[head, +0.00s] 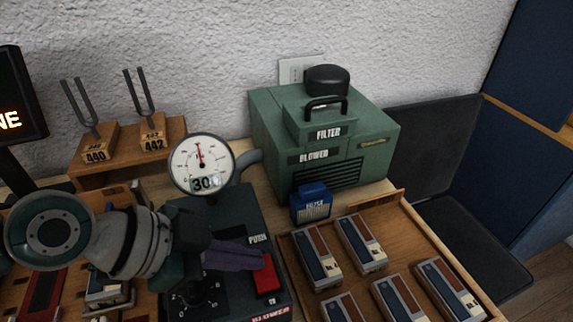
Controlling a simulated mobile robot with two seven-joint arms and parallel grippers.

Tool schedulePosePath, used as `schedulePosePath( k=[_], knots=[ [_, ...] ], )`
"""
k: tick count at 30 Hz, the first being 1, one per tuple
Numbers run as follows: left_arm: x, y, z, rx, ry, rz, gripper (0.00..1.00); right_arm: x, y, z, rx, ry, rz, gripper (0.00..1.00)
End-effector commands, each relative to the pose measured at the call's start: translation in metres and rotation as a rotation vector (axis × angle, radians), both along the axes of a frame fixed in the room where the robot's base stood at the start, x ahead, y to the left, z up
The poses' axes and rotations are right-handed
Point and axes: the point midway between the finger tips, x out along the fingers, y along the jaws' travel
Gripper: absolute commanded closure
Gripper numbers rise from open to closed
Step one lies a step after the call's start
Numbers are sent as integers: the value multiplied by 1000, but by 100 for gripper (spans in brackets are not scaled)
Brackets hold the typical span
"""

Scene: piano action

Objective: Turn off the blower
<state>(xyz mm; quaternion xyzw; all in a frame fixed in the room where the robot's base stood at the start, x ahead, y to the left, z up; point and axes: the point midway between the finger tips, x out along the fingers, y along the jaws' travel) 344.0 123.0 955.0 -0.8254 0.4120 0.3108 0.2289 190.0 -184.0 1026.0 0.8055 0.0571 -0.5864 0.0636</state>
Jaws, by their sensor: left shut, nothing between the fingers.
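The blower is a green box (285,172) labelled "BLOWER" and "FILTER", with a dark handle on top, at the back centre of the head view. In front of it stands a dark control box (235,211) with a round dial gauge (201,150) reading about 30. A red switch (267,281) sits on the control box near the words "PUSH" and "BLOWER". My left gripper (259,260) is shut and empty, with its fingertips at the upper left edge of the red switch. I cannot tell whether they touch it. My right gripper is not in view.
A wooden tray (402,211) with several small blocks lies right of the control box. A small blue item (311,202) stands at the blower's front. Two tuning forks (138,94) stand on a wooden stand at the back left. A dark screen (20,100) is at far left.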

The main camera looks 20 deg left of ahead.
Motion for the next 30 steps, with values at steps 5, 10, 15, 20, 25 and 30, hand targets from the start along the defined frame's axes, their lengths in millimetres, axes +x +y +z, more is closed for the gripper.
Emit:
schedulePosePath(
  k=[5, 10, 15, 20, 25, 30],
  knots=[
    [1, 1, -6, -1, 4, -1, 100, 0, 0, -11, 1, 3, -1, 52],
    [0, 1, -6, 1, 6, -1, 100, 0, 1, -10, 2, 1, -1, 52],
    [-4, -1, -4, 2, 7, -1, 100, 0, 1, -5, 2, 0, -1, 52],
    [-11, -6, -3, 0, 9, -2, 100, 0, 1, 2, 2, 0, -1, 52],
    [-13, -8, -2, -1, 6, -1, 100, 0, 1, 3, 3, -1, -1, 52],
    [-12, -8, -2, -1, 4, -1, 100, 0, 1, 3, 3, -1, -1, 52]
  ],
)
